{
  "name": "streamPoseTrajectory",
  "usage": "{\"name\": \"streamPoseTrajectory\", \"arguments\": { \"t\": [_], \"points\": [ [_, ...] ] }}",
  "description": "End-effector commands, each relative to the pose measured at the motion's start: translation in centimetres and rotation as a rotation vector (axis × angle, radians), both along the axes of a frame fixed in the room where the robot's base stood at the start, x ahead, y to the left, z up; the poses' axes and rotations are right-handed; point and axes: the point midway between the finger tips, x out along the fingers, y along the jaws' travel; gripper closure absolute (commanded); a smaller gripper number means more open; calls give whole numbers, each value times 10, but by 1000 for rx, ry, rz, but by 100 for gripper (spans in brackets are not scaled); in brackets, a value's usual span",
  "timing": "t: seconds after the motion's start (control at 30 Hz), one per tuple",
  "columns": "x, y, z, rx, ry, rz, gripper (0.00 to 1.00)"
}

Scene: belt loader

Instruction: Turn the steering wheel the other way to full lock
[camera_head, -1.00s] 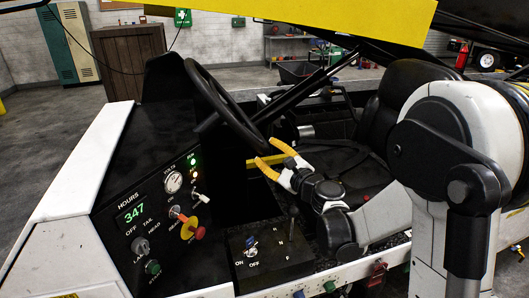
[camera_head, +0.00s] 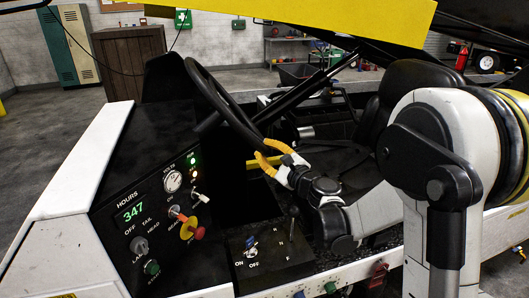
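The black steering wheel (camera_head: 207,88) stands tilted above the dark console, its rim seen nearly edge-on and running down to the right. My gripper (camera_head: 262,151) is at the lower right end of the rim. Its yellow fingers lie on either side of the rim and look closed onto it, though the contact itself is small and partly hidden. The far side of the wheel and most of its hub are hidden.
The control panel (camera_head: 130,243) with gauge, knobs and a red-and-yellow button is left of my arm. A lever box (camera_head: 270,262) stands below the gripper. The black seat (camera_head: 408,95) is behind my arm. A yellow beam (camera_head: 330,14) crosses overhead.

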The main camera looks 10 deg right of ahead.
Motion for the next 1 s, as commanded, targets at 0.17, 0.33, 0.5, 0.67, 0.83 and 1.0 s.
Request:
{"name": "streamPoseTrajectory", "arguments": {
  "t": [0.17, 0.33, 0.5, 0.67, 0.83, 1.0],
  "points": [
    [16, -6, -14, 12, -72, 50, 100],
    [35, -10, -22, 25, -166, 121, 100],
    [53, -12, -26, 36, -256, 189, 100],
    [67, -12, -28, 44, -320, 238, 100],
    [75, -12, -28, 50, -362, 270, 100],
    [78, -12, -27, 52, -380, 284, 100]
  ]
}}
